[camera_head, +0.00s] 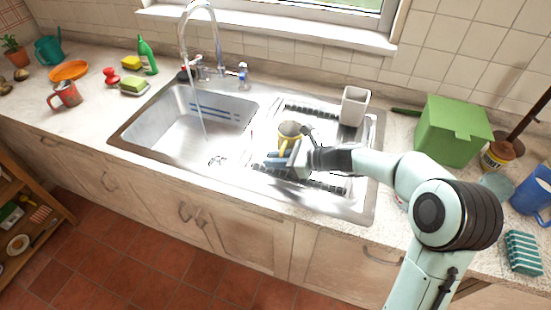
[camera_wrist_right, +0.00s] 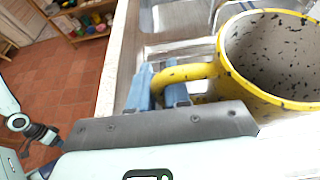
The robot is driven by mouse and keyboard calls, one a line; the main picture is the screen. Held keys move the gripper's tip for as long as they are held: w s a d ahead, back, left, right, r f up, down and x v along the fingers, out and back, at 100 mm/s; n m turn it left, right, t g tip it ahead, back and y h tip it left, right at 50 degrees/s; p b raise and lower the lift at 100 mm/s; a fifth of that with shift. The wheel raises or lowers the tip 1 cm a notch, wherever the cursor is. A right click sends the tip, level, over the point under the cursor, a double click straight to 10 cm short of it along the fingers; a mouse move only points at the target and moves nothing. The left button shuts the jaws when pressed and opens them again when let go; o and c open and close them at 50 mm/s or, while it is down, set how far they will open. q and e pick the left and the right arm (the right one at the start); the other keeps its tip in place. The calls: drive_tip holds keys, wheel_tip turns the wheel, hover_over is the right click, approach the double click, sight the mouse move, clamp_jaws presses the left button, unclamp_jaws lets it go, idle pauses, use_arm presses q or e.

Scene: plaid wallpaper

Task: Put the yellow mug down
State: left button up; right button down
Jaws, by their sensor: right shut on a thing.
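The yellow mug (camera_head: 289,131) is at the draining side of the steel sink (camera_head: 256,187) in the head view. In the right wrist view the mug (camera_wrist_right: 232,62) has a yellow rim and handle, dark specks and an empty-looking inside. My right gripper (camera_head: 283,158) is shut on the mug's handle, with its blue fingers (camera_wrist_right: 160,90) on either side of it. The mug looks roughly upright. I cannot tell whether its base touches the drainer. My left gripper is not in view.
Water runs from the tap (camera_head: 186,42) into the left basin (camera_head: 165,130). A pale grey cup (camera_head: 353,106) stands behind the drainer's right side. A green box (camera_head: 450,130), a blue mug (camera_head: 534,192) and a striped sponge (camera_head: 523,252) are on the right counter.

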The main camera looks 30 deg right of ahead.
drive_tip(key=c, duration=1.1)
unclamp_jaws()
drive_tip(key=shift+s+d+r, duration=0.15)
drive_tip(key=shift+d+r, duration=0.05)
drive_tip(key=shift+r, duration=0.05)
drive_tip(key=v, duration=1.1)
drive_tip(key=shift+s+r+p, duration=0.15)
drive_tip(key=shift+s+p, duration=0.1)
drive_tip(key=shift+p, duration=0.1)
drive_tip(key=shift+r, duration=0.1)
